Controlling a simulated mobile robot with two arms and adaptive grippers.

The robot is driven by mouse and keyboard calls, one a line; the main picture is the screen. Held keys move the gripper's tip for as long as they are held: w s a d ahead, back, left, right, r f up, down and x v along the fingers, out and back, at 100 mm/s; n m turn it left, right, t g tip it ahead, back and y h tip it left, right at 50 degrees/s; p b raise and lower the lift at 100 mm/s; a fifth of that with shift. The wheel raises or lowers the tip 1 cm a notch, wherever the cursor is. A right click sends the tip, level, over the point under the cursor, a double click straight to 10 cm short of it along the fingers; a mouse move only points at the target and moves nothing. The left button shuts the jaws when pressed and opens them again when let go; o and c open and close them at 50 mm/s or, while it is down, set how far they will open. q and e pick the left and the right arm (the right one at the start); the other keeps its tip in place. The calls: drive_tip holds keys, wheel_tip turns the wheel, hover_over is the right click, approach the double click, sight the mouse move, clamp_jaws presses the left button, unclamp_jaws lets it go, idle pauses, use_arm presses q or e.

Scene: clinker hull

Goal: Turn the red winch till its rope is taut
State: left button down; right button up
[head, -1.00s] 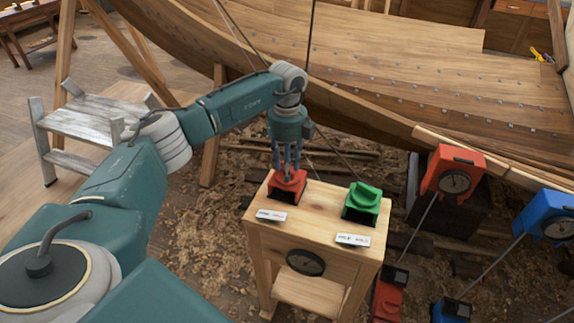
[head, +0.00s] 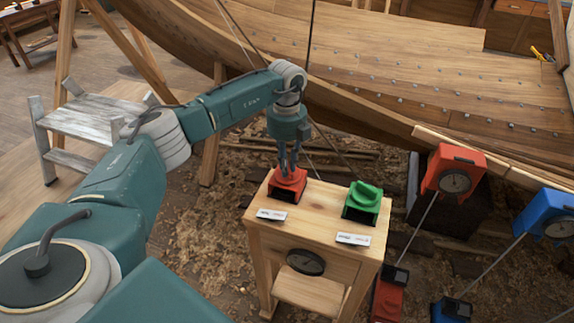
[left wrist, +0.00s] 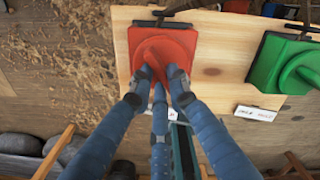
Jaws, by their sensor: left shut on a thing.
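The red winch (head: 287,190) sits on top of a wooden stand, at its left side. My left gripper (head: 289,167) points down onto it, with its fingers closed around the winch's raised knob. The left wrist view shows the red winch (left wrist: 172,45) with the left gripper's fingers (left wrist: 160,82) around its rounded red knob. Thin dark lines run up past the hull behind the stand. I cannot tell which is the winch's rope or how tight it is. My right gripper is not in view.
A green winch (head: 362,202) stands right of the red one on the wooden stand (head: 322,240), with a white label (head: 352,239) in front. A red dial box (head: 453,172) and a blue dial box (head: 548,216) are at the right. The planked hull (head: 400,75) rises behind.

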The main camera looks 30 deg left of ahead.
use_arm(q)
drive_tip(key=m, duration=0.4)
drive_tip(key=shift+w+a+m, duration=0.1)
drive_tip(key=shift+a+m, duration=0.05)
drive_tip(key=shift+m, duration=0.15)
drive_tip(key=shift+a+m+b, duration=0.1)
drive_tip(key=shift+m+b, duration=0.2)
drive_tip(key=shift+m, duration=1.3)
drive_tip(key=shift+r+m, duration=0.1)
drive_tip(key=shift+m, duration=0.2)
drive_tip(key=c, duration=1.7)
unclamp_jaws()
drive_tip(key=shift+o, duration=0.2)
wheel_tip(320, 180, up, 12)
